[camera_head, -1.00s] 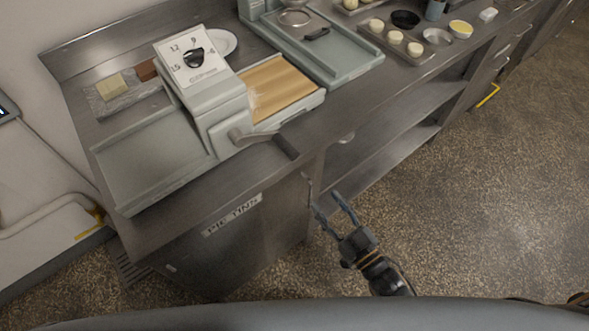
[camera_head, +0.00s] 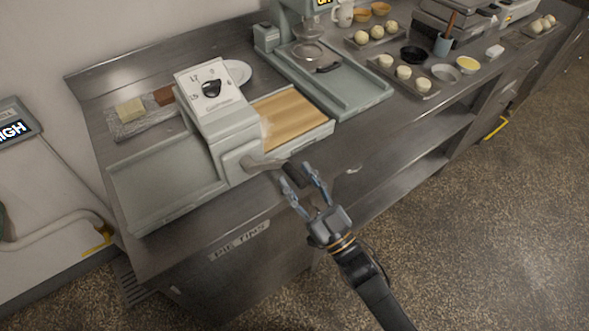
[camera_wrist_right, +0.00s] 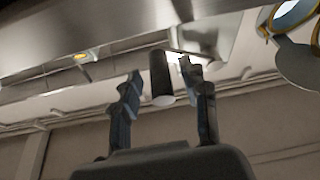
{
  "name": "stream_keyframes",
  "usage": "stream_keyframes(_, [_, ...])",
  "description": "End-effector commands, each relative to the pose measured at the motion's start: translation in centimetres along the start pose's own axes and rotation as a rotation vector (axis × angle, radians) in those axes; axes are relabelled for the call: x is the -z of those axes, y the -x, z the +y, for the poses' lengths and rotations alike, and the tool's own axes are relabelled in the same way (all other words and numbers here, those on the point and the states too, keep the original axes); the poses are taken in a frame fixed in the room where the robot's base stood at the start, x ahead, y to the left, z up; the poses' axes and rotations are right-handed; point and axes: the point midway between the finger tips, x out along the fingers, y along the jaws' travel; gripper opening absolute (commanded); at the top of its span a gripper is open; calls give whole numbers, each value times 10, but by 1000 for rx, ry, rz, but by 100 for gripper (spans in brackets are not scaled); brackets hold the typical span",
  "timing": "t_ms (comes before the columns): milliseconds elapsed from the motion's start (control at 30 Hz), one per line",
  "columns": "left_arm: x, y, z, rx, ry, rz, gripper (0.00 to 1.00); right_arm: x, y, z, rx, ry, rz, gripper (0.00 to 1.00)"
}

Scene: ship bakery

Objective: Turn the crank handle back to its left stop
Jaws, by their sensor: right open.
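The dough sheeter (camera_head: 225,135) stands on the steel counter with a dial on its top. Its crank arm (camera_head: 262,163) comes out of the front side and points right. The dark crank grip (camera_head: 294,173) is at the arm's end. My right gripper (camera_head: 306,176) is open, with its fingertips on either side of the dark grip. In the right wrist view the dark cylindrical grip (camera_wrist_right: 161,76) lies between the two open fingers (camera_wrist_right: 161,82), with a visible gap to the left finger. Contact with the right finger cannot be told. My left gripper is not in view.
The left bed (camera_head: 165,180) is empty. Behind are a white plate (camera_head: 237,72) and a second machine (camera_head: 335,80). Trays of dough balls (camera_head: 405,80) sit right. The counter's front edge is close under the gripper.

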Motion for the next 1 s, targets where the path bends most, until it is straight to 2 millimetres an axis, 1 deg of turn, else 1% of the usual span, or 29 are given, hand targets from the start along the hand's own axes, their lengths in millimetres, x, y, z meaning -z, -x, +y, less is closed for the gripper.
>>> stream_keyframes(33, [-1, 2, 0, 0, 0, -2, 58, 1, -7, 0, 0, 0, 1, 45])
stream_keyframes(133, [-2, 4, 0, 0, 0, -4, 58, 0, -14, 0, 0, -1, 0, 45])
stream_keyframes(467, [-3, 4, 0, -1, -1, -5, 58, -1, -17, 0, 0, -1, -2, 45])
stream_keyframes(500, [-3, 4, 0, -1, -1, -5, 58, -1, -17, 0, 0, -1, -2, 41])
stream_keyframes(567, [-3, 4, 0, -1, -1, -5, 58, -1, -17, 0, 0, -1, -1, 28])
stream_keyframes(600, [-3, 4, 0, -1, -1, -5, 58, -1, -17, 0, 0, 0, -1, 20])
stream_keyframes(667, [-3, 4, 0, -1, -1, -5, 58, -1, -17, 0, 0, 0, -1, 8])
stream_keyframes(700, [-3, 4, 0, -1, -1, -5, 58, -1, -17, 0, 0, 0, -1, 0])
stream_keyframes(1000, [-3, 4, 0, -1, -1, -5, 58, 0, -17, 1, 2, 4, -1, 0])
